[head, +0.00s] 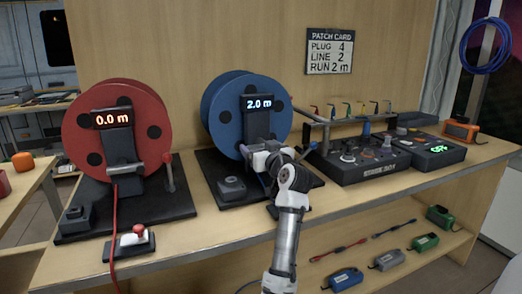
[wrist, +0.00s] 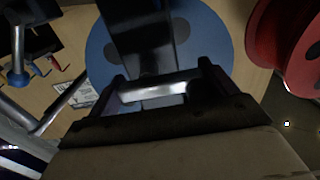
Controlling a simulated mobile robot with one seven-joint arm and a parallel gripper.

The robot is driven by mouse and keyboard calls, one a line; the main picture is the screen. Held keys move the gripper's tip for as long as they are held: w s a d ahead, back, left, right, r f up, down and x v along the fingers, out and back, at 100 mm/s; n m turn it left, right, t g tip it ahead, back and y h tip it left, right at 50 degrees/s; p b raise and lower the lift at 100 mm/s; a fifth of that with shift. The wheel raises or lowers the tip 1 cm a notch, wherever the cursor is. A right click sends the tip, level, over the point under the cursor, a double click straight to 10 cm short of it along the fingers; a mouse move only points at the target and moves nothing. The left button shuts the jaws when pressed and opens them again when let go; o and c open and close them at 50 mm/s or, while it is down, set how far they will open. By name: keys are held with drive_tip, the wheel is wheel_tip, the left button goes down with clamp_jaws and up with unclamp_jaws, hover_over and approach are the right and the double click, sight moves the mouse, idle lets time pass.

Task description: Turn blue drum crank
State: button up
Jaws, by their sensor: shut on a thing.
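The blue drum (head: 222,120) stands on a dark base on the bench, with a display (head: 259,103) reading 2.0 m. My gripper (head: 264,158) is at the lower front of the drum. In the wrist view my gripper (wrist: 160,88) is shut on the drum's crank handle (wrist: 155,91), a pale metallic bar between the two fingers. The blue drum (wrist: 208,35) fills the space behind it. In the head view the crank is mostly hidden by my gripper and wrist.
A red drum (head: 153,105) reading 0.0 m stands to the left, with a red cable running down. A control panel (head: 362,160) with knobs is close on the right. The patch card (head: 330,51) on the wall reads plug 4, line 2, run 2 m.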

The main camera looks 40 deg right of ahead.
idle(0.3)
drive_tip(key=o, duration=0.8)
drive_tip(key=shift+o, duration=0.2)
drive_tip(key=v, duration=1.3)
drive_tip(key=shift+s+a+b, duration=0.15)
drive_tip(key=shift+s+b, duration=0.2)
drive_tip(key=shift+b, duration=0.05)
drive_tip(key=shift+r, duration=0.1)
